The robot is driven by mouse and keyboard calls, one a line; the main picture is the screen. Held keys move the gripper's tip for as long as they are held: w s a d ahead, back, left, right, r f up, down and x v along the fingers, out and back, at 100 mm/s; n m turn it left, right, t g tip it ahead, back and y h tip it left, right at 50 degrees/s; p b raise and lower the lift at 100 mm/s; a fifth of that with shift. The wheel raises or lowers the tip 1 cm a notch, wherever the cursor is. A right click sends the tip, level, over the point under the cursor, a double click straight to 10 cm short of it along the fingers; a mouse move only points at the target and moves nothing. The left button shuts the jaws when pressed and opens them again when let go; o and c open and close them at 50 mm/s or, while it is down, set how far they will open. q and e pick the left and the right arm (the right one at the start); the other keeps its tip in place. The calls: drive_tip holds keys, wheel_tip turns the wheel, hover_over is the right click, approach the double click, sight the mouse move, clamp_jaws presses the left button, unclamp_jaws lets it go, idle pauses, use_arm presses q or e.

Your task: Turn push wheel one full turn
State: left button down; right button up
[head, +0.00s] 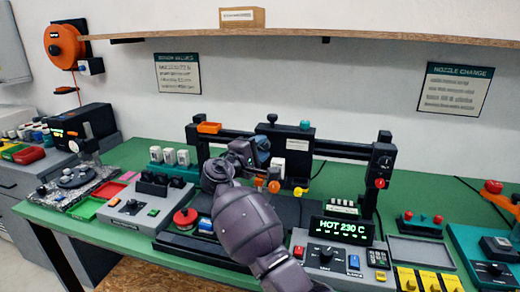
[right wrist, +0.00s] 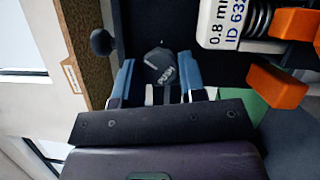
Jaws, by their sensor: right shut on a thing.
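The lettering runs at a slant in that view. In the head view my right gripper (head: 260,152) is at the printer's print head in mid-frame, and the wheel is hidden behind it. My left gripper is not in view.
The printer frame (head: 385,150) stands around my right gripper. In the right wrist view a white block marked 0.8 mm (right wrist: 222,22) and an orange lever (right wrist: 278,86) are close by. A control box showing HOT 230 C (head: 342,231) and a red knob (head: 185,217) stand in front.

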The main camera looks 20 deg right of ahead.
idle(0.4)
drive_tip(key=o, duration=0.7)
drive_tip(key=shift+c, duration=0.2)
drive_tip(key=v, duration=1)
drive_tip(key=shift+s+a, duration=0.25)
drive_tip(key=shift+a, duration=0.15)
